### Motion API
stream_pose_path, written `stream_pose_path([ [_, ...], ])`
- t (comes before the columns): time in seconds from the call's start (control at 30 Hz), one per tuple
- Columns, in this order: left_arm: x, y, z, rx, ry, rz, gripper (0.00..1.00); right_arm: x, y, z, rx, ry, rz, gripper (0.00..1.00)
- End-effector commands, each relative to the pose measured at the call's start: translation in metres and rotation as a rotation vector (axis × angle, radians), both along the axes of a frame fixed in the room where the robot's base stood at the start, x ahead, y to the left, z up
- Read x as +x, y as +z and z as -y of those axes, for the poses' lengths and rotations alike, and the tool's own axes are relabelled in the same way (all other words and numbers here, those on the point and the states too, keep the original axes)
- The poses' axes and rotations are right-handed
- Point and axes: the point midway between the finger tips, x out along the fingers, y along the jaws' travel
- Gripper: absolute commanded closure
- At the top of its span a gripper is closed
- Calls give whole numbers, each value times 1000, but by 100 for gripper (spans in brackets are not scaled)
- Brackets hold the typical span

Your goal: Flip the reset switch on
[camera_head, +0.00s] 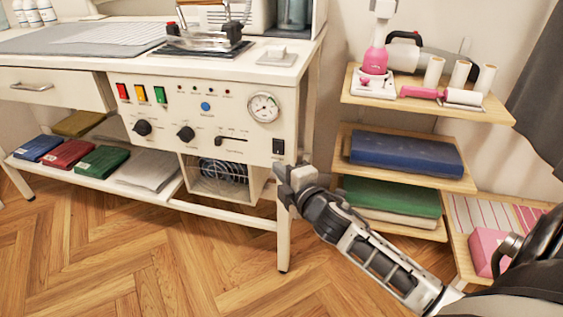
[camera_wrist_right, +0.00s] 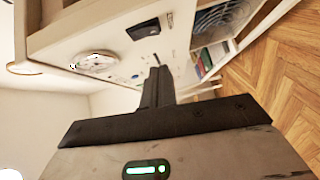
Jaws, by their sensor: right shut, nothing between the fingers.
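The black rocker switch (camera_head: 278,146) sits at the lower right corner of the cream control panel (camera_head: 230,130), below the round gauge (camera_head: 263,107). I take it to be the reset switch; its label is too small to read, and I cannot tell its on or off position. My right gripper (camera_head: 282,173) is shut and empty, just below the switch in the head view. In the right wrist view the switch (camera_wrist_right: 143,29) lies beyond the shut fingers (camera_wrist_right: 157,82), with a visible gap between them. My left gripper is not in view.
The panel also holds red, yellow and green buttons (camera_head: 142,93), black knobs (camera_head: 186,133) and a slider (camera_head: 231,140). A fan opening (camera_head: 220,180) is under the panel. Wooden shelves (camera_head: 430,108) with fabric and tools stand to the right. The floor in front is clear.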

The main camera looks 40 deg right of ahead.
Motion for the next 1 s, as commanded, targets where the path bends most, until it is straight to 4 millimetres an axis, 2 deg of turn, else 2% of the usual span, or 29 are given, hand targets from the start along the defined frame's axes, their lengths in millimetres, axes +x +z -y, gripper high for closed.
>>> stream_pose_path([
  [0.03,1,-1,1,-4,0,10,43,12,-2,1,-1,0,3,100],
  [0.1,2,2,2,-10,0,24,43,23,-4,6,-4,-1,1,100],
  [0.3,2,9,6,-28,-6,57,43,38,-7,25,-2,1,-1,100],
  [0.77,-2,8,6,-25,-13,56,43,42,-7,31,0,1,-2,100],
  [0.9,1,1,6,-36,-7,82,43,45,-14,34,-27,1,26,100],
  [0.97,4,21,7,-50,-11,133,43,46,-9,35,-37,0,34,100],
  [1.0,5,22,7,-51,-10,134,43,45,-8,35,-37,0,32,100],
])
